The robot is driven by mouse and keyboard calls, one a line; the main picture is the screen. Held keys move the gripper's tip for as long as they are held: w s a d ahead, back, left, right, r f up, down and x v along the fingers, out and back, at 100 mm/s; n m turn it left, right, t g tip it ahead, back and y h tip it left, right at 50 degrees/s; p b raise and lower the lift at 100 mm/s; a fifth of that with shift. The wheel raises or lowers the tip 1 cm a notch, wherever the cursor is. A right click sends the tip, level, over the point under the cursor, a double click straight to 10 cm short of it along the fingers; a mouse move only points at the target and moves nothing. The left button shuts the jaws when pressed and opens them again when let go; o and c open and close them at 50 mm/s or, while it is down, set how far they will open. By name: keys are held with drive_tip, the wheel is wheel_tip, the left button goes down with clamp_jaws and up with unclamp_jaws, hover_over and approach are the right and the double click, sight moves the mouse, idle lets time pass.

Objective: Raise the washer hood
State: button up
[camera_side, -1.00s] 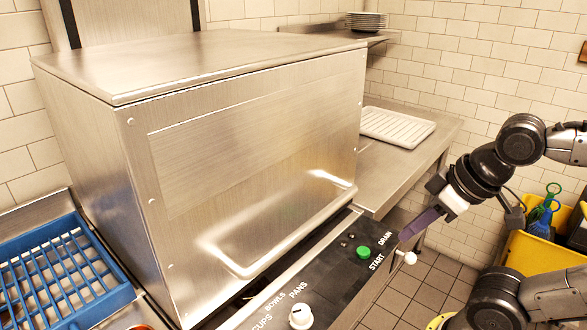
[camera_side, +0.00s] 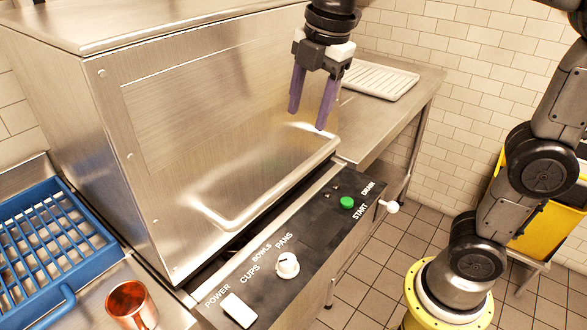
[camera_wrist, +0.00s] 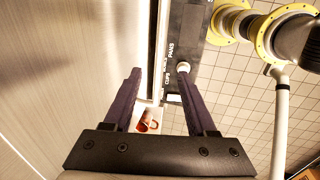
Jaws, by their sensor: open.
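The washer hood (camera_side: 190,110) is a large brushed-steel box, and it is down. Its bar handle (camera_side: 290,180) runs along the lower front, just above the black control panel. My gripper (camera_side: 307,112) is open and empty, with purple fingers pointing down. In the side view it appears in front of the hood's right part, above the right end of the handle. In the wrist view the open fingers (camera_wrist: 158,85) flank a view down along the panel, with the hood's steel face at left. The handle cannot be made out clearly there.
The control panel (camera_side: 265,255) has a white knob (camera_side: 287,265), a green button (camera_side: 347,202) and a white-tipped drain lever (camera_side: 392,207). A copper mug (camera_side: 131,305) and blue rack (camera_side: 45,245) stand at left. A white tray (camera_side: 380,79) lies on the right counter.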

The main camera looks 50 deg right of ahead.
sight(293, 175)
drive_tip(key=x, duration=1.4)
drive_tip(key=shift+a+f, duration=0.2)
clamp_jaws()
idle(1.0)
